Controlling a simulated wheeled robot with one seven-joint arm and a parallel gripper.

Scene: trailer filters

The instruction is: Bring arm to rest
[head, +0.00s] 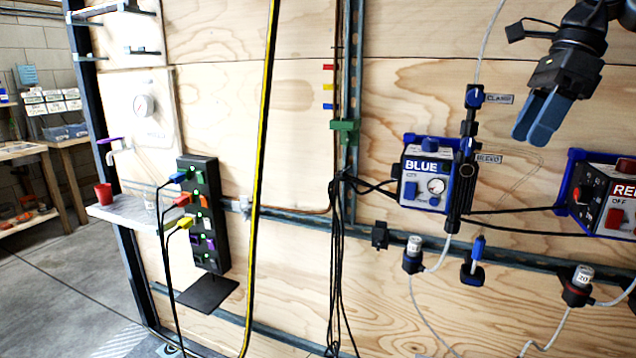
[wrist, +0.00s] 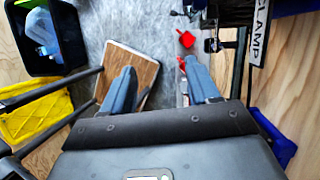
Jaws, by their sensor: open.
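My gripper (head: 541,118) hangs at the upper right of the head view, in front of the plywood wall, with its blue fingers pointing down. In the wrist view my gripper (wrist: 163,88) shows its two blue fingers spread apart with nothing between them. It is open and empty. Below and left of it in the head view is the BLUE box (head: 427,180) on the wall. To its lower right is the RED box (head: 612,195), cut off by the picture edge. In the head view no contact shows between the gripper and either box.
A black power strip (head: 203,215) with coloured plugs stands at the left beside a small shelf with a red cup (head: 104,193). Black cables (head: 337,260) hang down the wall. The wrist view shows a wooden-topped stool (wrist: 130,70), a black bin (wrist: 45,40) and a yellow crate (wrist: 35,108).

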